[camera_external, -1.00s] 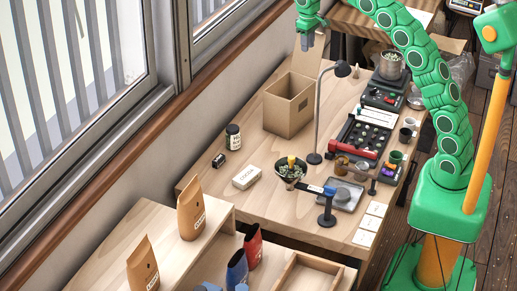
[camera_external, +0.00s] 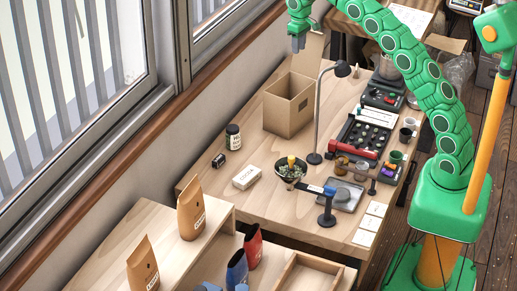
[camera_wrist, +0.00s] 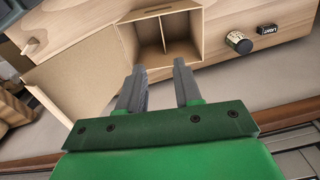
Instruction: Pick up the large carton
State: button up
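The large carton (camera_external: 284,112) is an open-topped brown cardboard box standing on the wooden table, with one tall flap (camera_external: 313,55) raised at its back. In the wrist view the carton (camera_wrist: 188,50) lies just beyond my fingertips, with an upright divider inside it and its flap spread out to the left. My gripper (camera_external: 298,43) is above and behind the carton, near the window, in the external view. Its two grey fingers (camera_wrist: 160,80) are apart with nothing between them in the wrist view. They do not appear to touch the carton.
A red-and-black device (camera_external: 358,138) is at the right. The window wall runs along the table's far-left side.

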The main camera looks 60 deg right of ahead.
notch_tip(320, 180, down, 24)
jog(key=shift+f, duration=0.2)
jog(key=shift+w+f, duration=0.2)
jog(key=shift+f, duration=2.55)
jog(key=shift+c, duration=0.3)
grip_shut()
